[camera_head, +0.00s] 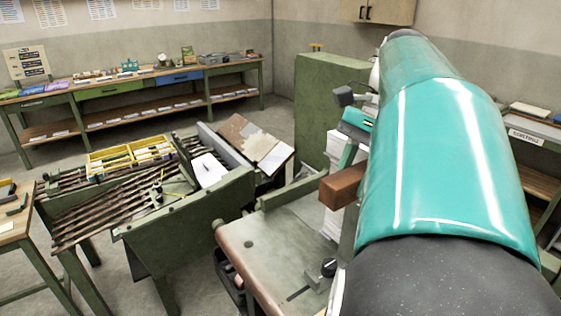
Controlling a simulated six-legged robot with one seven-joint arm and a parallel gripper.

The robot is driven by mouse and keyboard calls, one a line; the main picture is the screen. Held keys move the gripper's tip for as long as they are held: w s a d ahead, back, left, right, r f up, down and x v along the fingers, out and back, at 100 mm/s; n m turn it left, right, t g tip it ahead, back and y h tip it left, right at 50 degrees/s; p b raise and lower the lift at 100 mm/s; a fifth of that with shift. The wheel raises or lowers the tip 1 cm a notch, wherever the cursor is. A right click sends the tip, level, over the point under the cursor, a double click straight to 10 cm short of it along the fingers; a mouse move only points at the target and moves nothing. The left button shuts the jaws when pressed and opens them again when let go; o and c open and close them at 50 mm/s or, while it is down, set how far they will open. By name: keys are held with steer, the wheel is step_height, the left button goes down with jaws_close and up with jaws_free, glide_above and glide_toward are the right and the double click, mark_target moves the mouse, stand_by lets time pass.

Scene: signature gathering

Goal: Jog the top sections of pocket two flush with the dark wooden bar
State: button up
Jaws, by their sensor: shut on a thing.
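A dark reddish-brown wooden bar (343,186) shows just left of my large teal arm, above the green machine's table. My gripper (350,158) is mostly hidden by my arm; the part that shows reaches down to the bar, and it is shut on it. White stacked sections (335,148) stand behind the bar, and more white sheets (330,222) show below it. Which stack is pocket two, and whether its top edges are flush, I cannot tell. The bar's right end and any contact with the sections are hidden.
The machine's worn flat table (270,250) lies in front with a dark knob (328,267). A slatted conveyor (100,205) with a yellow tray (130,157) stands left. A tall green cabinet (320,95) stands behind. A long workbench (140,80) lines the back wall.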

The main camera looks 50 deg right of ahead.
mark_target(336, 181)
steer(key=shift+s+d, duration=0.25)
steer(key=shift+d, duration=0.7)
steer(key=shift+w+a+r, duration=0.25)
steer(key=shift+a+r, duration=0.1)
steer(key=shift+a, duration=0.65)
steer(key=shift+w+a+r, duration=0.2)
steer(key=shift+a+r, duration=0.1)
steer(key=shift+a, duration=0.7)
steer(key=shift+w+a+r, duration=0.25)
steer(key=shift+a+r, duration=0.1)
steer(key=shift+a, duration=0.65)
